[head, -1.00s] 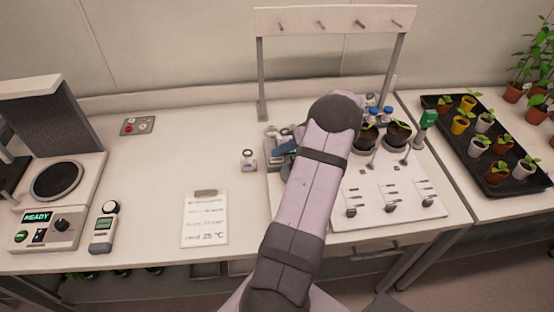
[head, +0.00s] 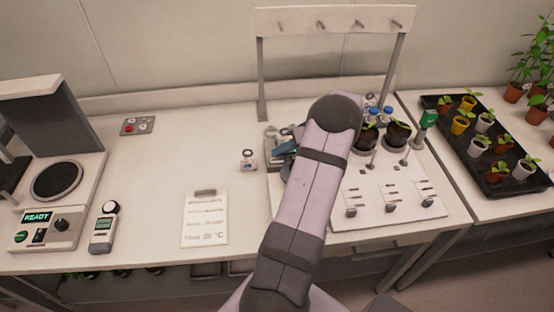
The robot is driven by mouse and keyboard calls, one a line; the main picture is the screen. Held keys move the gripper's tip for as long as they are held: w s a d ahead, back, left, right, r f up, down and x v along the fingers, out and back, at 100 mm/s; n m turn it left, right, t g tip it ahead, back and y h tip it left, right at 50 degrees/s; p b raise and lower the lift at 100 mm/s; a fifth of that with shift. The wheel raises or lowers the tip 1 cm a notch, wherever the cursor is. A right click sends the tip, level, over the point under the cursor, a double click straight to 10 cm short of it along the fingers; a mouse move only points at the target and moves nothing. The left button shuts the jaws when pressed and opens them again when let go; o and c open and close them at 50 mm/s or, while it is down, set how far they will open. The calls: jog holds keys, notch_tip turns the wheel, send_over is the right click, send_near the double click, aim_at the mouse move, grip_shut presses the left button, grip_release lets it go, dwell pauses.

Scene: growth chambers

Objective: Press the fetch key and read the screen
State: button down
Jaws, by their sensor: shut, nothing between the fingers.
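A pale bench device (head: 57,200) stands at the left with a dark round plate and a dark upright panel behind it. Below the screen are a green key (head: 21,237), a dark switch (head: 39,235) and a black knob (head: 61,226). The key labels are too small to read, so I cannot tell which key is the fetch key. My arm crosses the middle of the view, well to the right of this device. My gripper is hidden behind the arm.
A handheld meter (head: 103,228) lies right of the device, and a clipboard (head: 205,218) further right. A small control box (head: 138,126) with a red button is at the back. A panel with levers (head: 390,190) and a black plant tray (head: 515,183) are right.

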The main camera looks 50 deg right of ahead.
aim_at(280, 160)
jog(key=shift+f+b, duration=0.85)
jog(key=shift+b, duration=0.45)
dwell(0.9)
jog(key=shift+r, duration=0.85)
jog(key=shift+r+p, duration=1.1)
jog(key=shift+r, duration=1.4)
jog(key=shift+a, duration=0.1)
